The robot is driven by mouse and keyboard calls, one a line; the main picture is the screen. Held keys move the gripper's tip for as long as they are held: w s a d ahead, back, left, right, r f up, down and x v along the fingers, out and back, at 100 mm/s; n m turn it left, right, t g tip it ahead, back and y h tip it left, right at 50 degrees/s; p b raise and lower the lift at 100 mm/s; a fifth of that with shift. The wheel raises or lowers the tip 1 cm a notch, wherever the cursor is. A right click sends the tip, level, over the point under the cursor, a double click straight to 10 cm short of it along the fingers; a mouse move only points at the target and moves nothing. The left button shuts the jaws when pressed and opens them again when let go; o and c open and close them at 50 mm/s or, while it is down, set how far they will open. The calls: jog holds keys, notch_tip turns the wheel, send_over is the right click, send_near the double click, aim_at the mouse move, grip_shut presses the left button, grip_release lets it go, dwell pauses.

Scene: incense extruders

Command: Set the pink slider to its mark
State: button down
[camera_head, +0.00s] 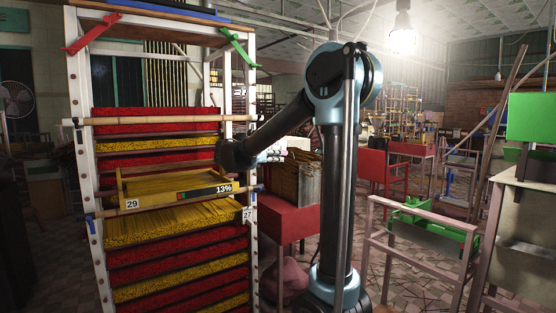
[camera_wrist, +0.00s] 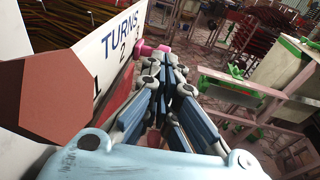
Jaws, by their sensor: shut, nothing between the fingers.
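The pink slider (camera_wrist: 147,50) shows in the wrist view at the far right end of a white panel (camera_wrist: 112,62) printed "TURNS" with the numbers 1 and 2 and a partly hidden figure near the slider. My gripper (camera_wrist: 168,58) is shut and empty, with its fingertips close to the slider, at its right. I cannot tell whether they touch. The mark for the slider cannot be made out. In the head view my gripper (camera_head: 276,156) is small, beside the rack and above the red stand; the slider cannot be made out there.
A brown six-sided block (camera_wrist: 48,85) is close at the left of the wrist view. In the head view, a tall white rack (camera_head: 84,160) of red and yellow incense trays stands left, and a red stand (camera_head: 290,221) is below my gripper. Green extruder parts (camera_head: 435,225) are at right.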

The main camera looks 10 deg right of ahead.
jog(key=v, duration=1.4)
jog(key=s+d+f+m+g+y, duration=0.3)
jog(key=s+d+f+m, duration=0.2)
jog(key=s+d+f, duration=0.3)
jog(key=s+d+f+m+g+y, duration=0.3)
jog(key=s+d+f+m, duration=0.4)
jog(key=d, duration=0.4)
jog(key=s+a+f+m+y, duration=0.3)
jog(key=s+f+m+y, duration=0.4)
jog(key=s+f+m, duration=0.5)
jog(key=s+f, duration=0.4)
jog(key=f, duration=0.2)
jog(key=shift+s+f+g, duration=0.25)
jog(key=shift+s+g, duration=0.15)
jog(key=shift+d, duration=0.1)
